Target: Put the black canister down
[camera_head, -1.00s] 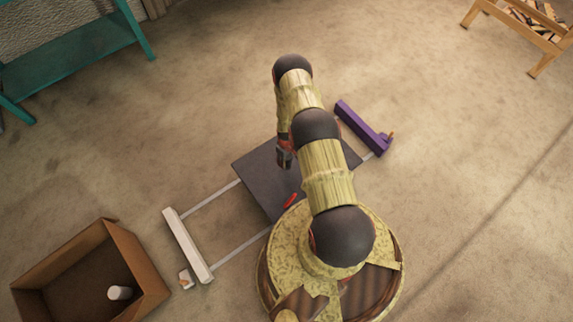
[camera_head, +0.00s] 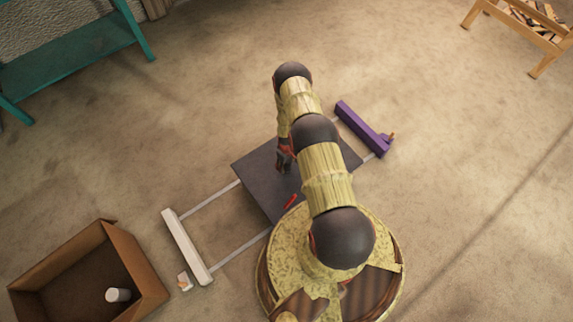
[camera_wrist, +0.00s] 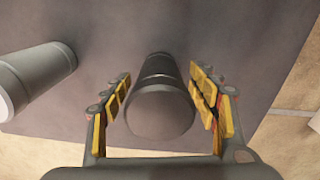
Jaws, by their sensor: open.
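The black canister (camera_wrist: 160,105) shows in the wrist view between my two fingers, with a gap visible on each side. It appears to stand upright on the dark board (camera_wrist: 110,25). My gripper (camera_wrist: 160,110) is open around it. In the head view my gripper (camera_head: 284,160) is low over the dark board (camera_head: 255,170), and my arm hides the canister there. A second, grey cylinder (camera_wrist: 38,75) is on the board to the left in the wrist view, apart from my fingers.
A white bar (camera_head: 187,246) and a purple bar (camera_head: 362,128) lie at the ends of two pale rails under the board. A small red object (camera_head: 291,201) is on the board. A cardboard box (camera_head: 140,262) with a white cylinder (camera_head: 118,295) stands at lower left.

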